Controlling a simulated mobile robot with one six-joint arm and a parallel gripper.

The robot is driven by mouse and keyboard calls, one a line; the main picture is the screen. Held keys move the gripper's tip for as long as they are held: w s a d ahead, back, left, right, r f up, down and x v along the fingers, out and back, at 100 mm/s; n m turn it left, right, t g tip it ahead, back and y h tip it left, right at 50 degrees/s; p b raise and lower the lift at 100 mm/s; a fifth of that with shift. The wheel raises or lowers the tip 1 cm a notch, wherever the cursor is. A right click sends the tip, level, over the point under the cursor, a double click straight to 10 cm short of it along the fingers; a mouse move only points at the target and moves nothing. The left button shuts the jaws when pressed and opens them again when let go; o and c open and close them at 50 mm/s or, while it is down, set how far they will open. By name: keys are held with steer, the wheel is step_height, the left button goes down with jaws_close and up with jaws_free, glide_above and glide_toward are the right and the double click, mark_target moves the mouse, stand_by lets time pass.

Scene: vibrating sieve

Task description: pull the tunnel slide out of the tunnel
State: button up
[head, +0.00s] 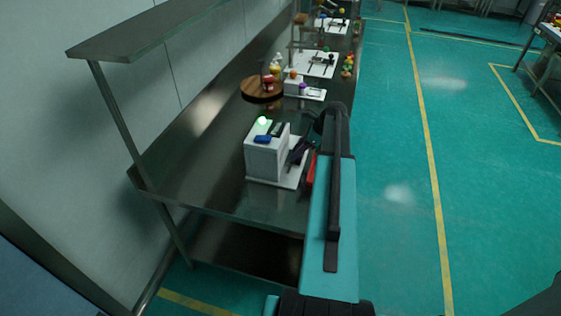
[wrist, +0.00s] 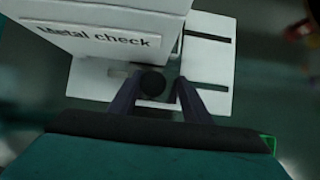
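The tunnel is a white box (head: 262,160) on the metal table in the head view. In the wrist view its wall (wrist: 100,18) carries the label "Metal check". A dark round knob (wrist: 152,83), which looks like the slide's handle, shows low at the box's front, above the white base plate (wrist: 215,62). The rest of the slide is hidden. My gripper (wrist: 156,88) is open, with one finger on each side of the knob. A gap shows on the right; I cannot tell whether the left finger touches. In the head view my gripper (head: 299,152) is beside the box's right side, partly hidden by my arm.
A green lamp (head: 262,121) glows on the box, near a blue item (head: 262,139). Farther back are a round wooden board (head: 262,88) with bottles and white fixture plates (head: 313,64). A shelf (head: 150,28) overhangs the left.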

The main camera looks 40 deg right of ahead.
steer(key=shift+w+d+p, duration=0.35)
steer(key=shift+w+d, duration=0.5)
steer(key=shift+d, duration=0.5)
steer(key=shift+w+d+p, duration=0.3)
steer(key=shift+w+d, duration=0.5)
steer(key=shift+d, duration=0.5)
steer(key=shift+w+d+p, duration=0.35)
steer(key=shift+w+d, duration=0.5)
steer(key=shift+d, duration=0.5)
steer(key=shift+o, duration=0.4)
steer(key=o, duration=1.1)
steer(key=p+v, duration=0.4)
steer(key=v, duration=0.5)
steer(key=shift+s+p, duration=0.1)
steer(key=shift+p, duration=0.3)
steer(key=shift+f, duration=0.1)
